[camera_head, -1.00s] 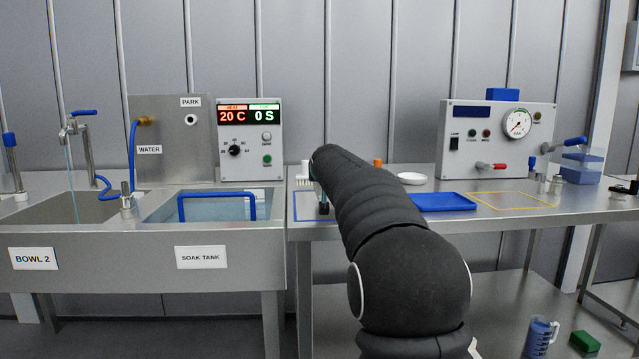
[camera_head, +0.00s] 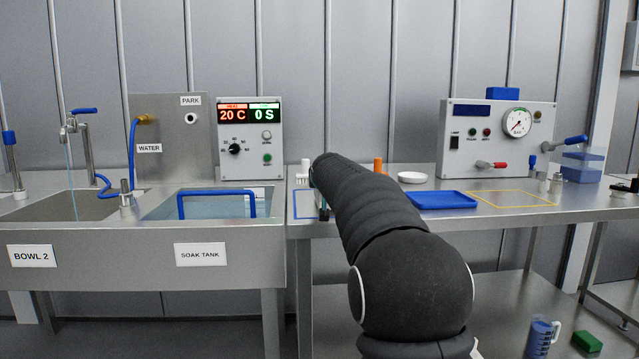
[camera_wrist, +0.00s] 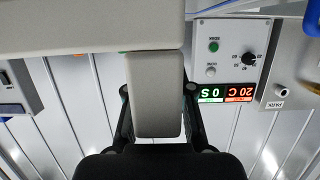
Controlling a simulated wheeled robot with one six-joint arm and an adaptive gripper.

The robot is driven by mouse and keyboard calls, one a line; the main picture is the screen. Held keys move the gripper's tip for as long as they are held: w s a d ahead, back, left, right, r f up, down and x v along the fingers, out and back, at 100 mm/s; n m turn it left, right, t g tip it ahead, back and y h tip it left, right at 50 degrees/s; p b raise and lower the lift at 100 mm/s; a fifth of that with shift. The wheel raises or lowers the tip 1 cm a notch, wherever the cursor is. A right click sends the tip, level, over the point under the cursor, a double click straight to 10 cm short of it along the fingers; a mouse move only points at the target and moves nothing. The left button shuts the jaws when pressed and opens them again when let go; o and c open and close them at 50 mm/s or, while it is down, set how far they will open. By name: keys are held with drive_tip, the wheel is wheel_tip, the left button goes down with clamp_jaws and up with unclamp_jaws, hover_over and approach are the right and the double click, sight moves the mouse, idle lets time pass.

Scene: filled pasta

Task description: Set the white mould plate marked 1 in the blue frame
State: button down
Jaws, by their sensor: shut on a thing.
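My gripper (camera_wrist: 158,100) is shut on the pale block-like grip of a whitish slab (camera_wrist: 85,28) in the wrist view. The slab fills the top left of that upside-down picture and looks like the white mould plate. Its mark 1 does not show. In the head view my arm hides most of the gripper and plate. The blue frame (camera_head: 296,206) is an outline on the left end of the steel table. My gripper is above or close to its right part; I cannot tell whether the plate touches the table.
A white brush-like thing (camera_head: 304,171) stands behind the frame. An orange item (camera_head: 378,164), a white dish (camera_head: 411,178), a blue tray (camera_head: 443,200) and a yellow outline (camera_head: 512,199) lie to the right. The soak tank (camera_head: 215,205) adjoins on the left.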

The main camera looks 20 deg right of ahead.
drive_tip(key=c, duration=1)
unclamp_jaws()
drive_tip(key=shift+f, duration=0.75)
drive_tip(key=shift+r+p, duration=0.8)
drive_tip(key=shift+r, duration=0.05)
drive_tip(key=b+v, duration=0.2)
drive_tip(key=v, duration=1)
drive_tip(key=shift+r, duration=0.15)
drive_tip(key=s+a+f+n+g+y, duration=0.1)
drive_tip(key=s+a+f+g, duration=0.1)
drive_tip(key=s+a+f, duration=0.3)
drive_tip(key=s+a+f+n+g+y, duration=0.1)
drive_tip(key=s+a+f+g, duration=0.2)
drive_tip(key=s+f, duration=1.1)
drive_tip(key=s+a+f+n+g+y, duration=0.1)
drive_tip(key=s+a+f, duration=0.6)
drive_tip(key=s, duration=1.3)
drive_tip(key=shift+s+f+g+y, duration=0.25)
drive_tip(key=shift+f+g+y, duration=0.25)
drive_tip(key=shift+f+g, duration=0.7)
